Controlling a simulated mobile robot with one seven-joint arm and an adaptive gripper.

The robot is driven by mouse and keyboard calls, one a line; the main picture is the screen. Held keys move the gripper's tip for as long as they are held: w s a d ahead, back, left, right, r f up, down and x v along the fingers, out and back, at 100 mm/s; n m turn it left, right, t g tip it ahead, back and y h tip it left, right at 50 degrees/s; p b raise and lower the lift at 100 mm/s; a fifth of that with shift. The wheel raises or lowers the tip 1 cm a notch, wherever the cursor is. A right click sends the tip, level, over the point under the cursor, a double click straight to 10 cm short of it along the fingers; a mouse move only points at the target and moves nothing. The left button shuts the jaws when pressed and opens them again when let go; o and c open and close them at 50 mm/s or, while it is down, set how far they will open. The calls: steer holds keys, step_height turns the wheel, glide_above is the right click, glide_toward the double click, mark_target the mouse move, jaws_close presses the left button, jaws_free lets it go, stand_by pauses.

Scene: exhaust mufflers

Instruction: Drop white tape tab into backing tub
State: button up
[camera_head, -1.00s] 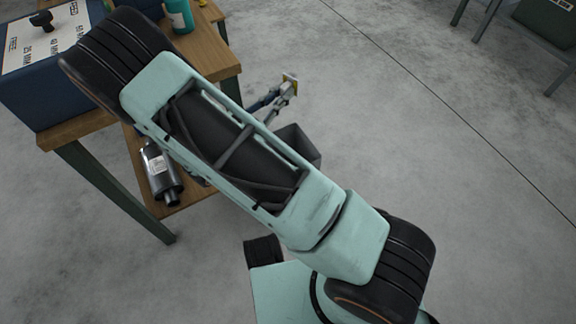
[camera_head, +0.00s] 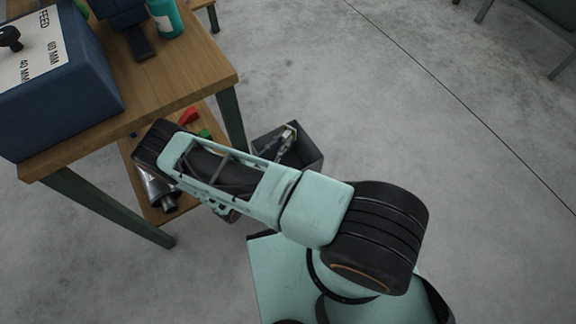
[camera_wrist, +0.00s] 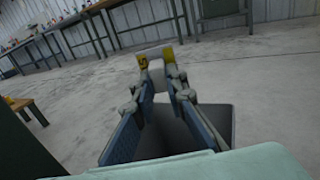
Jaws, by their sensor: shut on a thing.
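My gripper (camera_head: 289,132) shows in the head view over the open dark grey tub (camera_head: 313,154). In the wrist view my gripper (camera_wrist: 157,62) is shut on a small pale tab (camera_wrist: 155,53), held between its yellow-marked fingertips. The tub's floor is mostly hidden.
A wooden bench (camera_head: 190,75) carries a blue feed box (camera_head: 60,110) and a teal bottle (camera_head: 166,18). A metal muffler (camera_head: 160,192) and a red piece (camera_head: 188,116) lie on its lower shelf. Concrete floor to the right of the tub is clear.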

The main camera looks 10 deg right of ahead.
step_height(320, 180, down, 6)
steer(key=b, duration=0.4)
steer(key=shift+f, duration=0.2)
steer(key=o, duration=0.8)
steer(key=shift+o, duration=0.2)
steer(key=shift+s, duration=0.15)
steer(key=v, duration=1.1)
steer(key=shift+s+a, duration=0.3)
